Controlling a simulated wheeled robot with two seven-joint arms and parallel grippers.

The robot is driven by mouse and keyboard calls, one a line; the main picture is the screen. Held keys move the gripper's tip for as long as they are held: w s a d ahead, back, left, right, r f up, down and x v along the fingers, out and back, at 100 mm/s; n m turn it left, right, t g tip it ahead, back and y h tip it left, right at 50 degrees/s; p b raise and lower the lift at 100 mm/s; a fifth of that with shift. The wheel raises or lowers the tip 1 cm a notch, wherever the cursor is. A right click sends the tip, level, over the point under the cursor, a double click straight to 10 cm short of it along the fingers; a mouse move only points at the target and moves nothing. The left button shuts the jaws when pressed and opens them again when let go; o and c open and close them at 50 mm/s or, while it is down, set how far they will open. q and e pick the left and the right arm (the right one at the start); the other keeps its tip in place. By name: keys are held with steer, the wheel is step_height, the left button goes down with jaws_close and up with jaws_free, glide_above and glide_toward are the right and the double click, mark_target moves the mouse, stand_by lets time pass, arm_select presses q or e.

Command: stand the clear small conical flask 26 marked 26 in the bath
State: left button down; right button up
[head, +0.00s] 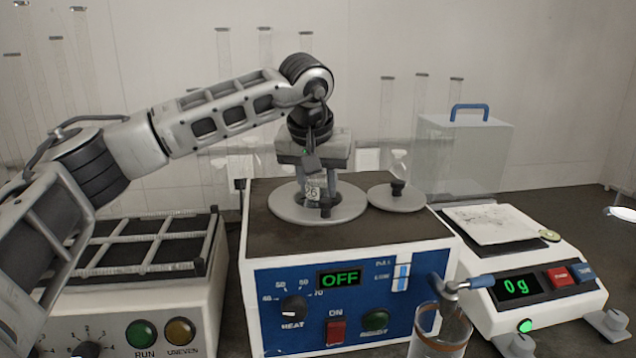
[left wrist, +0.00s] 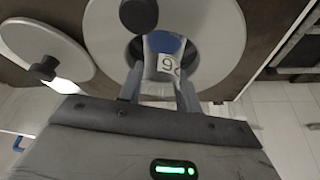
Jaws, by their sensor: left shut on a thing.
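The clear small conical flask 26 (head: 312,191) shows mainly by its white label in the head view. It also shows in the left wrist view (left wrist: 166,62), with the label between the fingers. My left gripper (head: 314,178) points down and is shut on the flask, over the left round opening of the bath (head: 266,222). A pale grey ring plate (head: 284,205) surrounds this opening, and blue shows inside it in the left wrist view. I cannot tell how deep the flask's base sits or whether it touches anything. My right gripper is not in view.
A grey lid (head: 388,203) with a black knob lies on the bath top to the right. A balance (head: 535,285) reading 0 g stands farther right. A tap (head: 461,287) and a glass vessel (head: 440,335) are at front right. A shaker with a rack (head: 150,245) is at left.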

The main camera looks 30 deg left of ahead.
arm_select(q)
steer(key=c, duration=1)
jaws_free()
steer(key=shift+o, duration=0.2)
steer(key=shift+r, duration=0.2)
steer(key=v, duration=1.1)
steer(key=shift+s+r, duration=0.25)
steer(key=shift+r, duration=0.1)
